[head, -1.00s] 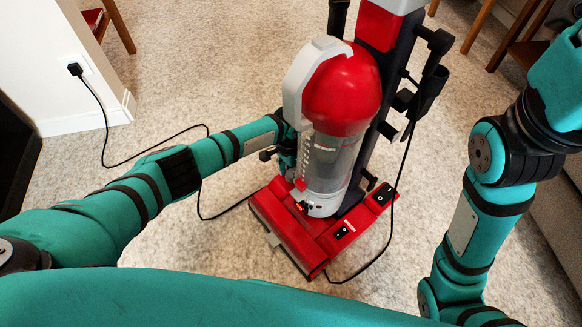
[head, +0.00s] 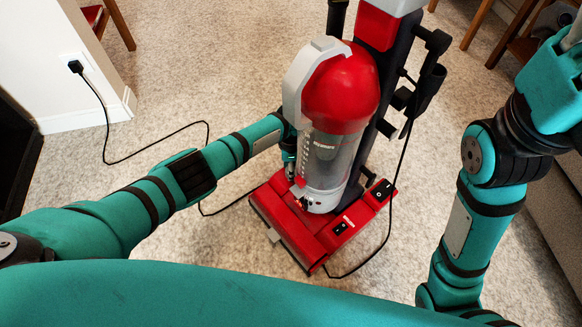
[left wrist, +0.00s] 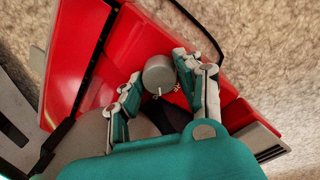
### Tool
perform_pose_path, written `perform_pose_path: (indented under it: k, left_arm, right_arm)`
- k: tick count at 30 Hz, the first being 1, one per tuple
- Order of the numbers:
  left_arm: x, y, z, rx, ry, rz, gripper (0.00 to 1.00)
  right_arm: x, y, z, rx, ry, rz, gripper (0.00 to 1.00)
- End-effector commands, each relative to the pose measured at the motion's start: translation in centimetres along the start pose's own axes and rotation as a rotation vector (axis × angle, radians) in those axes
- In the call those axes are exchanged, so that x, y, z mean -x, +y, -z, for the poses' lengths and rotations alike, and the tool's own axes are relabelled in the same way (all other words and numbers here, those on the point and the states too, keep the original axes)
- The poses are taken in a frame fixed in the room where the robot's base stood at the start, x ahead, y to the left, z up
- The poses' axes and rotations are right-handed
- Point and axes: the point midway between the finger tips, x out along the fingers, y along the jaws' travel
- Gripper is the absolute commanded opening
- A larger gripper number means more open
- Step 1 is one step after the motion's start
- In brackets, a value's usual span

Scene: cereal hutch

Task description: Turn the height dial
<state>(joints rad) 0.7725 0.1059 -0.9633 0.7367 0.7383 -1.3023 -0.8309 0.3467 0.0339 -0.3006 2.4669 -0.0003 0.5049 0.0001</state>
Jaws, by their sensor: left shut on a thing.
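The red and grey upright vacuum (head: 335,90) stands on the carpet, its red floor head (head: 290,225) at the bottom. In the left wrist view the height dial (left wrist: 158,74) is a round grey knob with a small white mark, beside the red housing. My left gripper (left wrist: 158,80) has a finger on each side of the dial and is shut on it. In the head view my left gripper (head: 290,160) is low at the left side of the clear canister, and the dial cannot be made out there.
A black cord (head: 150,155) runs from a wall outlet (head: 75,67) across the carpet to the vacuum. A switch (head: 383,190) sits on the floor head's right side. Wooden furniture legs (head: 478,25) stand at the back. Open carpet lies around the vacuum.

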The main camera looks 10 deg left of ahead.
Motion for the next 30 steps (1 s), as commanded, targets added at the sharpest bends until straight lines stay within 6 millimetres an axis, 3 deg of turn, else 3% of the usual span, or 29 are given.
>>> perform_pose_path:
  k: [14,15,20,30]
  left_arm:
    - [0.00,0.04,0.08,-0.017,0.001,-0.001,0.03]
    - [0.01,0.04,0.08,-0.017,0.001,-0.001,0.36]
    - [0.01,0.03,0.08,-0.017,0.001,0.000,0.57]
    - [0.30,-0.02,0.07,-0.017,0.001,0.001,0.58]
  right_arm:
    - [0.30,0.03,-0.20,-0.001,-0.012,-0.003,0.40]
    - [0.29,0.03,-0.20,-0.001,-0.012,-0.003,0.40]
    - [0.28,0.03,-0.21,-0.001,-0.012,-0.003,0.40]
    - [0.03,0.06,-0.16,0.002,-0.004,0.000,0.40]
